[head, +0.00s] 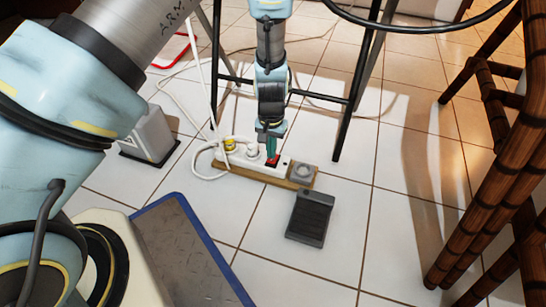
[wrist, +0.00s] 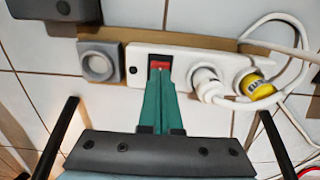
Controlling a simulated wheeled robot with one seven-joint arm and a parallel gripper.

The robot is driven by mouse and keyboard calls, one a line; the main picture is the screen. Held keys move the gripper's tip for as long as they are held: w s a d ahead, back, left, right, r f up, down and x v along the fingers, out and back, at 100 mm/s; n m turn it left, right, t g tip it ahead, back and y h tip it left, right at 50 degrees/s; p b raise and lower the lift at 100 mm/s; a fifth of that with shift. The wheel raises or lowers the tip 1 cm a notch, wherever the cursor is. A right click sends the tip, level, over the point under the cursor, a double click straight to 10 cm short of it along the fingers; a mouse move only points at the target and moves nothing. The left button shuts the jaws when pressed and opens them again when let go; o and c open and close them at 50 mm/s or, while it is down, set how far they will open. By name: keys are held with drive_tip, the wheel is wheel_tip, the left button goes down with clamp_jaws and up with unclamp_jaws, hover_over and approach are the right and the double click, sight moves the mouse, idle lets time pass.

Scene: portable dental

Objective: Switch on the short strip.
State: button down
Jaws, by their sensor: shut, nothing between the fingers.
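The short strip (head: 254,166) is a white power strip on a wooden board on the tiled floor. It shows across the upper part of the wrist view (wrist: 140,75). Its red rocker switch (wrist: 160,64) sits in a dark frame near one end. My gripper (head: 271,158) points down at the switch, its green fingers shut together and empty. In the wrist view the fingertips (wrist: 160,72) are at the switch's edge and partly cover it; I cannot tell whether they touch it. A white plug (wrist: 207,84) and a yellow plug (wrist: 257,87) sit in the strip's sockets.
A grey round knob block (head: 303,172) is on the board beside the strip. A black foot pedal (head: 310,218) lies in front. Thin dark stand legs (head: 357,95) rise around my gripper. White cables loop at left. A bamboo chair (head: 490,150) stands at right.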

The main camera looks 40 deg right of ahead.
sight(272, 161)
drive_tip(key=shift+f+b, duration=0.35)
drive_tip(key=shift+f, duration=0.6)
idle(0.3)
drive_tip(key=shift+r, duration=0.15)
wheel_tip(272, 161, up, 7)
drive_tip(key=p, duration=0.7)
drive_tip(key=shift+s, duration=0.1)
idle(0.5)
